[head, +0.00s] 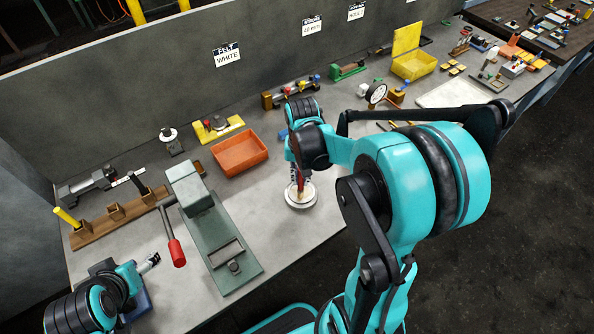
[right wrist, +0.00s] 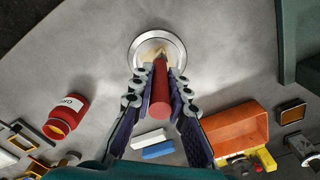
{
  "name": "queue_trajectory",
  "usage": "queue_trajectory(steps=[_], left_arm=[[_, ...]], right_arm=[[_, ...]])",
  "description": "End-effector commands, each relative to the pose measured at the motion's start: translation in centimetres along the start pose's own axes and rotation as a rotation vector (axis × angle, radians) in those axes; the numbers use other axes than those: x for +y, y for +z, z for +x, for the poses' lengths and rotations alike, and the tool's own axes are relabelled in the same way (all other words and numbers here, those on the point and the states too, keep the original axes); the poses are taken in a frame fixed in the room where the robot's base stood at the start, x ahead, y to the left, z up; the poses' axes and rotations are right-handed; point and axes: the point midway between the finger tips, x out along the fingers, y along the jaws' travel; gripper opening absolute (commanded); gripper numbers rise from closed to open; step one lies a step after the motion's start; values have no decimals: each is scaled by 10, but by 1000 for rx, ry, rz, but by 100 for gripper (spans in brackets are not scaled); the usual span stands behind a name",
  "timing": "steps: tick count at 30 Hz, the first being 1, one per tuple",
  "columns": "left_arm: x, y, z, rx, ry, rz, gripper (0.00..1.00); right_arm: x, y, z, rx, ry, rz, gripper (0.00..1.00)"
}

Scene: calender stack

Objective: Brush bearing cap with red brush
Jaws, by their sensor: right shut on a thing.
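The bearing cap (head: 301,200) is a round, pale metal disc with a raised rim, lying flat on the bench. In the right wrist view the cap (right wrist: 134,50) is at the top middle. My right gripper (right wrist: 160,88) is shut on the red brush (right wrist: 160,102), holding its red handle between both fingers. The pale bristles point at the cap's middle and overlap it; I cannot tell if they touch. In the head view the arm partly hides the right gripper (head: 299,176). My left gripper (head: 149,263) is low at the left, apart from the cap; its jaw state is unclear.
A green press (head: 230,247) with a red-handled lever (head: 176,253) stands left of the cap. An orange tray (head: 239,154) lies behind it to the left. The right wrist view shows a red jar (right wrist: 68,115) and a blue block (right wrist: 158,150). Bench around the cap is bare.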

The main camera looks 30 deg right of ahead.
Motion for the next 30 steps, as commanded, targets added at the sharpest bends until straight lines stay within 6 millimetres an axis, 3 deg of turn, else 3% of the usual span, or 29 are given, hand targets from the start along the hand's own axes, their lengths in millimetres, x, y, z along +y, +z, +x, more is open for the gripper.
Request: queue_trajectory(steps=[7, 21, 30], left_arm=[[0, 0, 0, 0, 0, 0, 76], [0, 4, 5, 0, 0, 0, 76], [0, 2, 4, 0, 0, 0, 76]], right_arm=[[1, 2, 0, 0, 0, -1, 0], [-19, -27, 1, 0, 0, -1, 0], [-8, -11, 1, 0, 0, 0, 0]])
